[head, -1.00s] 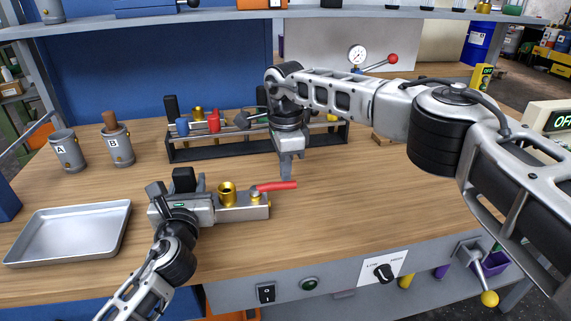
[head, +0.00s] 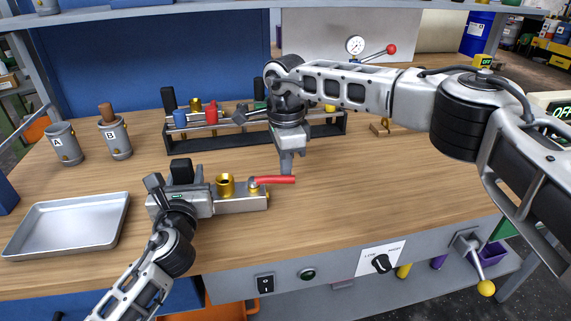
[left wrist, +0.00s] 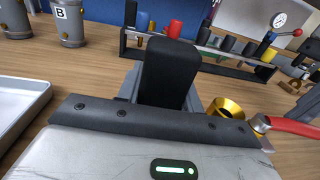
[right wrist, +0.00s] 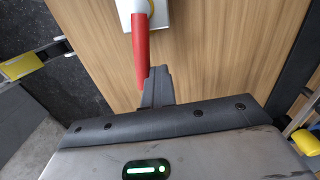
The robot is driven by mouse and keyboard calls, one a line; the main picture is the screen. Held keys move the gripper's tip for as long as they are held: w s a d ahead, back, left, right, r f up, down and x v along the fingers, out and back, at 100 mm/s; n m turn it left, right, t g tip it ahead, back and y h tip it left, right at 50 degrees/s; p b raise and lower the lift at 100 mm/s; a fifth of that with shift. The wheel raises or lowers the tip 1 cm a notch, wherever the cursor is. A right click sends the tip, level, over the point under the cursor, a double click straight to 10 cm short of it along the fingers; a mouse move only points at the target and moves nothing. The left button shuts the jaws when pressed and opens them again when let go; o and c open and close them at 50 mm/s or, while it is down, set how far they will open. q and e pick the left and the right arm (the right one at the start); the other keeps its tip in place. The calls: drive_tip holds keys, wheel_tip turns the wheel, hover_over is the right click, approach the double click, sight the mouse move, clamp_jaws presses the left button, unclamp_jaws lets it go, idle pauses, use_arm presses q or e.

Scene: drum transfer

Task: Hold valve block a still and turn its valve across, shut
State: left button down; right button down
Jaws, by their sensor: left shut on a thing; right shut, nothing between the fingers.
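The valve block (head: 240,203) is a silver block with a brass cup (head: 225,186) on top. It lies on the wooden bench. Its red valve lever (head: 275,180) points right, roughly along the block; it also shows in the left wrist view (left wrist: 290,126). My left gripper (head: 182,183) is shut on the block's left end, at the black upright grip (left wrist: 168,72). My right gripper (head: 287,170) is shut and empty, its fingertips down at the far side of the lever's free end. In the right wrist view the fingers are right beside the lever (right wrist: 140,55); whether they touch it I cannot tell.
A metal tray (head: 68,253) lies at the left. Canisters A (head: 65,145) and B (head: 115,138) stand behind it. A black rack (head: 235,137) with several coloured items stands behind the block. The bench right of the lever is clear.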

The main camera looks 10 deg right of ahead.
use_arm(q)
drive_tip(key=shift+f, duration=0.2)
use_arm(e)
drive_tip(key=shift+s+a, duration=0.2)
drive_tip(key=shift+s, duration=0.95)
drive_tip(key=shift+s+a, duration=0.25)
drive_tip(key=shift+s, duration=0.3)
drive_tip(key=shift+s+a, duration=0.2)
drive_tip(key=shift+s, duration=0.3)
drive_tip(key=shift+s+a, duration=0.8)
drive_tip(key=shift+a, duration=0.15)
